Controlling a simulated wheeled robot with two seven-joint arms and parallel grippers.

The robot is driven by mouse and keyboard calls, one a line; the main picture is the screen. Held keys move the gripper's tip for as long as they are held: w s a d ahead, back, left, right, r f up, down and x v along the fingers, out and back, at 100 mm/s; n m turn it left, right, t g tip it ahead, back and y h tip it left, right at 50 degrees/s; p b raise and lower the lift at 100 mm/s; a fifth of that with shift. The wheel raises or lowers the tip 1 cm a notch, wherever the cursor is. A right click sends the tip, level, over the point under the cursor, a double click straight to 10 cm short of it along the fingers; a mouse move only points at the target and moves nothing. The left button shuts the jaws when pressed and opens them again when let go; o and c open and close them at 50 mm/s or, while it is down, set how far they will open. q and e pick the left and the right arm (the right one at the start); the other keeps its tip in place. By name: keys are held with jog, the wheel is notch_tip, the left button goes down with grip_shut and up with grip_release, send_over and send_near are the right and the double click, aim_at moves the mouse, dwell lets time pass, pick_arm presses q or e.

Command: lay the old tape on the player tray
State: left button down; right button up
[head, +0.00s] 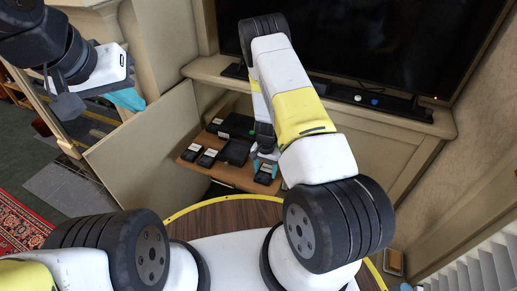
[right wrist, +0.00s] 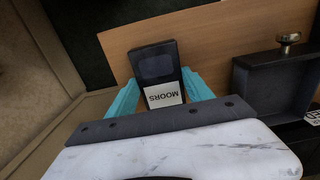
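A black tape with a white label reading MOORS (right wrist: 160,65) lies between the teal fingers of my right gripper (right wrist: 160,88). The fingers press against its two sides with no gap that I can see. In the head view this tape (head: 264,177) is at the right end of a wooden shelf board, below my right gripper (head: 264,161). A dark, shallow open tray (right wrist: 268,90), apparently the player tray, is just right of the tape in the right wrist view; it shows in the head view (head: 235,152) left of the gripper.
Two other black labelled tapes (head: 199,155) lie on the wooden board (head: 228,172) to the left. A black box (head: 232,125) stands behind the tray. A metal knob (right wrist: 288,39) rises beside the tray. An open cabinet door (head: 140,148) bounds the left; the TV ledge (head: 205,70) overhangs.

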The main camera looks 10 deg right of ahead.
jog(key=o, duration=0.4)
jog(key=shift+o, duration=0.2)
notch_tip(320, 180, up, 12)
notch_tip(320, 180, up, 15)
jog(key=n+t+y, duration=0.1)
jog(key=y, duration=0.1)
send_over(265, 172)
jog(key=a, duration=0.3)
jog(key=s+r+n+t+y, duration=0.15)
jog(key=s+r, duration=0.35)
jog(key=r, duration=0.7)
jog(key=s+r+n+t+h, duration=0.1)
jog(key=s+r+n+t, duration=0.2)
jog(key=s+r, duration=1.1)
jog(key=s+d+n, duration=0.1)
jog(key=s+n, duration=0.1)
jog(key=s, duration=0.2)
jog(key=shift+s+r+t, duration=0.2)
jog(key=shift+r+t, duration=0.05)
jog(key=shift+t, duration=0.1)
